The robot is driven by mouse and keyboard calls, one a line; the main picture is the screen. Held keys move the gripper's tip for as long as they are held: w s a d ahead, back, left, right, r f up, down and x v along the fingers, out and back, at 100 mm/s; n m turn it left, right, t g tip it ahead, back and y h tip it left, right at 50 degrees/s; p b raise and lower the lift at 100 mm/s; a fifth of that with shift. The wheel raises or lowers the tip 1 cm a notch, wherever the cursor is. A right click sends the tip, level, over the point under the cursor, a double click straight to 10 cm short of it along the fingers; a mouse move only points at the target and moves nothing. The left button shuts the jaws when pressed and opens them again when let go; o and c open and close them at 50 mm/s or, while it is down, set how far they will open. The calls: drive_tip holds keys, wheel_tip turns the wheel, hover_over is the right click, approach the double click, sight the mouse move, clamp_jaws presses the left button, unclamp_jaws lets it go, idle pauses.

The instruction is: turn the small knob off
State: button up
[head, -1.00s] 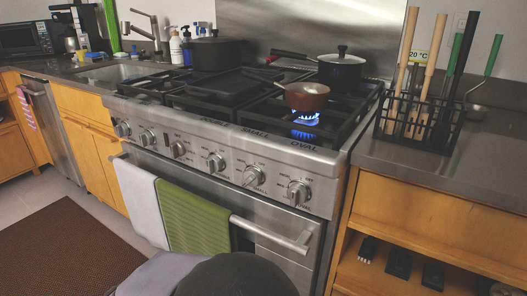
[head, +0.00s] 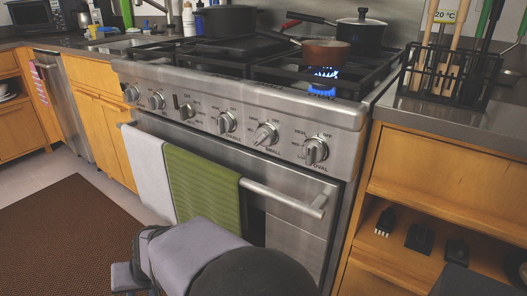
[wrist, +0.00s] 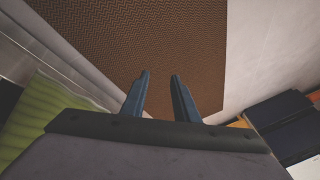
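The small knob (head: 266,135) is a silver knob with a "SMALL" label on the stove's front panel, second from the right. Its grip looks slanted. The oval knob (head: 314,150) is to its right. A blue flame (head: 322,90) burns at the front right burner, under a copper pan (head: 325,52). My gripper is open and empty, its two fingers (wrist: 159,90) apart over the brown mat in the wrist view. It is away from the knobs, which do not show in that view.
A white towel (head: 147,172) and a green towel (head: 200,185) hang on the oven handle (head: 285,197) below the knobs. A utensil rack (head: 445,75) stands on the right counter. The brown mat (head: 65,235) leaves clear floor at left.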

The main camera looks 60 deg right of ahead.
sight(259, 141)
drive_tip(key=w+d+r+m+t+h, duration=0.2)
drive_tip(key=w+d+r+m+t, duration=0.3)
drive_tip(key=w, duration=0.3)
drive_tip(key=w+d+r+m+t+h, duration=0.25)
drive_tip(key=d+r+m+h, duration=0.45)
drive_tip(key=d+r+m, duration=0.5)
drive_tip(key=s+d+r+m+g+h, duration=0.3)
drive_tip(key=s+m, duration=0.3)
drive_tip(key=m, duration=0.3)
drive_tip(key=s+d+r+m+g+h, duration=0.3)
drive_tip(key=s+d+m+g, duration=0.1)
drive_tip(key=m, duration=0.5)
drive_tip(key=s+d+r+m+g+h, duration=0.3)
drive_tip(key=s+d+m+g, duration=0.1)
drive_tip(key=s+m, duration=0.5)
drive_tip(key=shift+r+m+g+h, duration=0.3)
drive_tip(key=shift+r+m+g, duration=0.05)
drive_tip(key=shift+m+g, duration=0.3)
drive_tip(key=shift+s+r+m, duration=0.15)
drive_tip(key=shift+m, duration=0.9)
